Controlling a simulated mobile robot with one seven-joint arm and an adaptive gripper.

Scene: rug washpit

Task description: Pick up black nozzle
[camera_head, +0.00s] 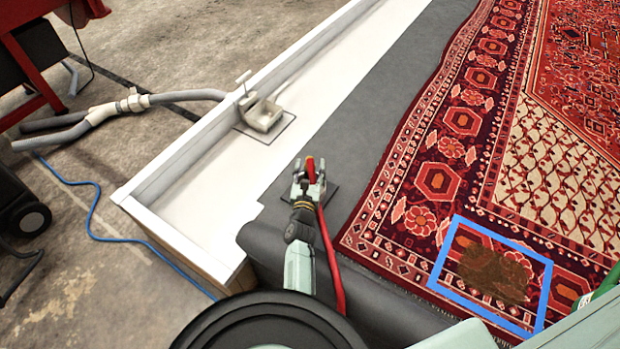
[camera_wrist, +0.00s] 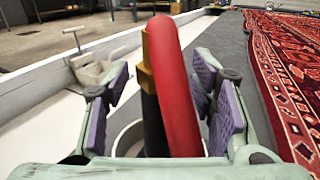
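The black nozzle (camera_wrist: 153,122) stands nearly upright in the wrist view, with a yellow part (camera_wrist: 146,65) above it and a thick red hose (camera_wrist: 172,90) bending over and down beside it. A pale round holder rim (camera_wrist: 128,136) shows around its lower part. My gripper (camera_wrist: 163,108) is open, with purple finger pads on both sides of the nozzle and hose. A gap shows at the left pad; the right pad is close to the hose, and contact is unclear. In the head view my gripper (camera_head: 310,178) hides most of the nozzle, and the red hose (camera_head: 333,265) trails towards me.
A patterned red rug (camera_head: 430,190) lies to the right, with a blue frame (camera_head: 438,262) around a brown stain (camera_head: 493,275). A white-walled trough (camera_head: 190,165) with a pale drain fitting (camera_head: 262,113) lies left. Grey hoses (camera_head: 95,117) and a blue cable (camera_head: 92,215) cross the floor.

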